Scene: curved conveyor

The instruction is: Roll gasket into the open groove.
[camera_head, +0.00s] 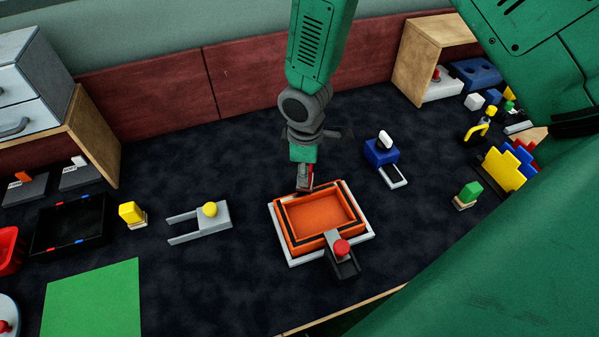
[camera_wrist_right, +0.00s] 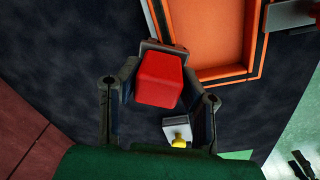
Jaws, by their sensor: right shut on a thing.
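The orange tray-like frame (camera_head: 291,240) lies on a white base plate (camera_head: 289,260) in the middle of the table. A dark line (camera_head: 346,190) runs along its rim; I cannot tell gasket from open groove in it. The frame also shows in the right wrist view (camera_wrist_right: 257,35). My right gripper (camera_head: 305,180) is shut on a red block-shaped handle (camera_wrist_right: 160,79), at the frame's back left edge. A dark grey part shows at the handle's far end; whether it touches the rim is unclear. My left gripper is not in view.
A dark holder with a red knob (camera_head: 342,247) stands at the frame's front edge. A grey fork with a yellow knob (camera_head: 210,209) lies left. A blue block with a white top (camera_head: 381,152) stands behind right. A black tray (camera_head: 72,226) and green mat (camera_head: 92,300) lie farther left.

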